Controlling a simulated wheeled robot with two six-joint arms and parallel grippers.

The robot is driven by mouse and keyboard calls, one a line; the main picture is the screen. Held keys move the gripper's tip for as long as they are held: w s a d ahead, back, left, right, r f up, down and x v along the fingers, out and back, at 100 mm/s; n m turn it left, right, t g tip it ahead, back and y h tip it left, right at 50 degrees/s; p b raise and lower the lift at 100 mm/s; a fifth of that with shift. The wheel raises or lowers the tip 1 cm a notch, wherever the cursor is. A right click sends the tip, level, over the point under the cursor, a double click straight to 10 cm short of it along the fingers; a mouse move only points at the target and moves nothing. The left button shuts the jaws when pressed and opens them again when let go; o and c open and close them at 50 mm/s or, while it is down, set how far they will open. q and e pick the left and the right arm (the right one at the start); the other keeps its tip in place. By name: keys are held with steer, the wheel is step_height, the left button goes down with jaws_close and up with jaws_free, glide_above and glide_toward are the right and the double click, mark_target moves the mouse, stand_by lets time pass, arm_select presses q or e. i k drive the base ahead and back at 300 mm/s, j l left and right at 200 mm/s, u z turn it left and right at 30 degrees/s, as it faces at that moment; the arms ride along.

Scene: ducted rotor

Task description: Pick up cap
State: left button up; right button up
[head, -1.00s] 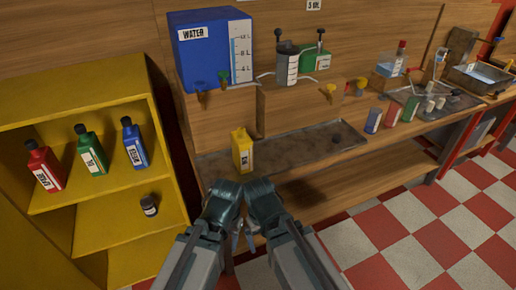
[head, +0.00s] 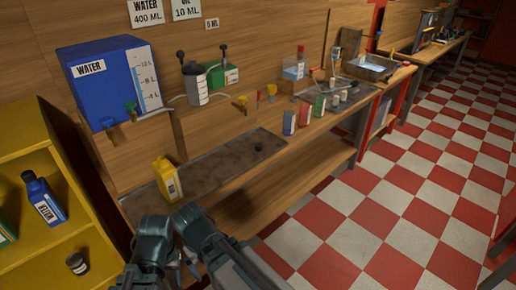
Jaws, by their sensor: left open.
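A small dark cap (head: 258,147) lies on the dark metal tray (head: 225,160) on the wooden workbench, toward the tray's far right end. A yellow bottle (head: 167,178) stands upright near the tray's left end, and no black cap shows on its neck. My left gripper (head: 172,262) is open, low in front of the bench and well apart from the cap. My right gripper (head: 191,263) is close beside it, and its fingers are too small and overlapped to read.
A blue water tank (head: 105,85), a grey jug (head: 195,85) and a green container (head: 222,75) stand on the raised shelf behind the tray. Several small coloured containers (head: 289,122) stand right of the tray. A yellow shelf (head: 75,240) is at left. The checkered floor (head: 350,210) is open at right.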

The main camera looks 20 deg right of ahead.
mark_target(258, 147)
steer(key=i+l+u, duration=0.2)
steer(key=l+u, duration=0.15)
steer(key=l, duration=0.5)
steer(key=i+l+u, duration=0.1)
steer(key=l+u, duration=0.3)
steer(key=l, duration=0.45)
steer(key=l+u, duration=0.35)
steer(key=l, duration=0.5)
